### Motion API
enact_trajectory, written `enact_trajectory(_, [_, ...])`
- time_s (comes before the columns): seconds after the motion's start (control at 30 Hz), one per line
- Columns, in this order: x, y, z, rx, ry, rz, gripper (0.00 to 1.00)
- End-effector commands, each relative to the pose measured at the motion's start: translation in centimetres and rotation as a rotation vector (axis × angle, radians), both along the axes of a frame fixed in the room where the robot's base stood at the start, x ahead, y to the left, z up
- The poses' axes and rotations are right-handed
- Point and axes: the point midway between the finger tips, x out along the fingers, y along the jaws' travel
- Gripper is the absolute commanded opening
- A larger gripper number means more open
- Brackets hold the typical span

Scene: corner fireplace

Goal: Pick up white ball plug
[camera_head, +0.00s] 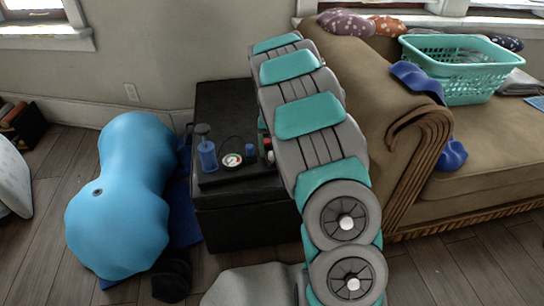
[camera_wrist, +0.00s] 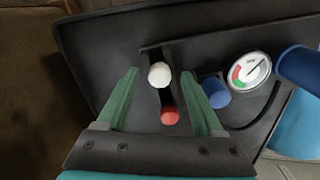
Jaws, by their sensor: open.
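The white ball plug (camera_wrist: 159,75) shows in the wrist view as a small round white knob on the black tray. My gripper (camera_wrist: 155,85) has two green fingers, spread apart, with the white ball plug between them near the fingertips. I cannot tell how far above the plug the fingertips are, and neither finger visibly touches it.
A red plug (camera_wrist: 170,116) sits near the white one, between the fingers. A blue plug (camera_wrist: 215,91) is close beside the right finger. A gauge (camera_wrist: 250,69) and blue pump (camera_head: 206,154) are near, on the black box (camera_head: 240,222). The sofa (camera_head: 390,105) stands right.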

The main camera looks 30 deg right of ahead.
Motion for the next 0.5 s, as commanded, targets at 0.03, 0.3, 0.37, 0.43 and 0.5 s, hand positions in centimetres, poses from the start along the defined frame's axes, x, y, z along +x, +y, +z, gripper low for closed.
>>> enact_trajectory(0.03, [0.00, 0.00, 0.01, 0.000, 0.000, 0.000, 0.68])
enact_trajectory(0.3, [0.01, 0.00, 0.04, 0.000, -0.001, 0.000, 0.39])
enact_trajectory(0.37, [0.01, 0.00, 0.03, 0.000, 0.000, 0.000, 0.32])
enact_trajectory(0.43, [0.01, 0.00, 0.04, 0.000, -0.001, 0.000, 0.24])
enact_trajectory(0.5, [0.01, 0.00, 0.04, 0.000, -0.001, 0.000, 0.17])
